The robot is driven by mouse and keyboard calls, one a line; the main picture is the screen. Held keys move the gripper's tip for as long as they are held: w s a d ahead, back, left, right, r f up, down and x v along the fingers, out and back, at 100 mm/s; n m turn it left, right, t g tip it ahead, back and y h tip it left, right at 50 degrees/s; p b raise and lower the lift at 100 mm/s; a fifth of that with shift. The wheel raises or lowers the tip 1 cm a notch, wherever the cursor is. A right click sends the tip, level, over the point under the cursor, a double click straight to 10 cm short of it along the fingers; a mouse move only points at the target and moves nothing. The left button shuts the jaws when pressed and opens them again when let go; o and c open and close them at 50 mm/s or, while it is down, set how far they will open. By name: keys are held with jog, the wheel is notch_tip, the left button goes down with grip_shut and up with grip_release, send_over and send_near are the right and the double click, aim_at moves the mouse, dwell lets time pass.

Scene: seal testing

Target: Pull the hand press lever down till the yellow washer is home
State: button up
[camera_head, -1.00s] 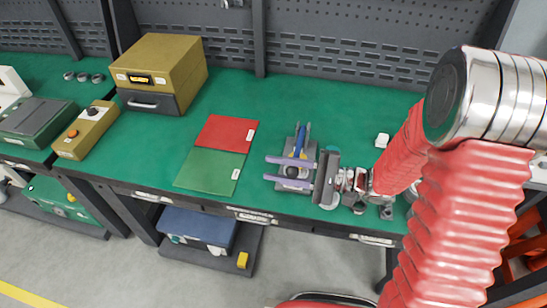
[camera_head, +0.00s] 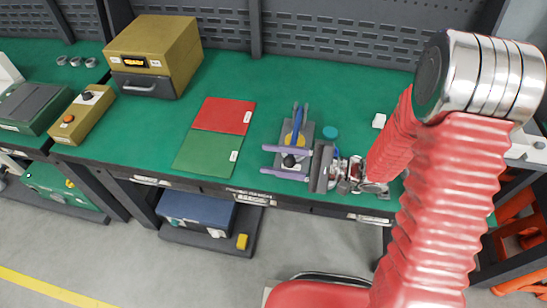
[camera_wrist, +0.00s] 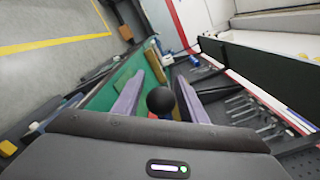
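The hand press (camera_head: 305,133) stands on the green bench near its front edge, with a blue upright part and a small yellow patch beside it. The black ball knob (camera_head: 289,161) of its lever sits between the two purple fingers of my gripper (camera_head: 266,162). The gripper reaches in from the right, with a finger on either side of the knob and some gap showing. In the wrist view the dark knob (camera_wrist: 160,101) is also between the fingers. The yellow washer cannot be made out clearly; my gripper and the press parts cover that area.
A red mat (camera_head: 223,115) and a green mat (camera_head: 207,153) lie left of the press.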

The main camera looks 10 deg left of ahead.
jog(key=shift+o, duration=0.7)
jog(key=shift+d, duration=0.15)
jog(key=d, duration=1.3)
jog(key=shift+s+d, duration=0.2)
jog(key=shift+d, duration=0.1)
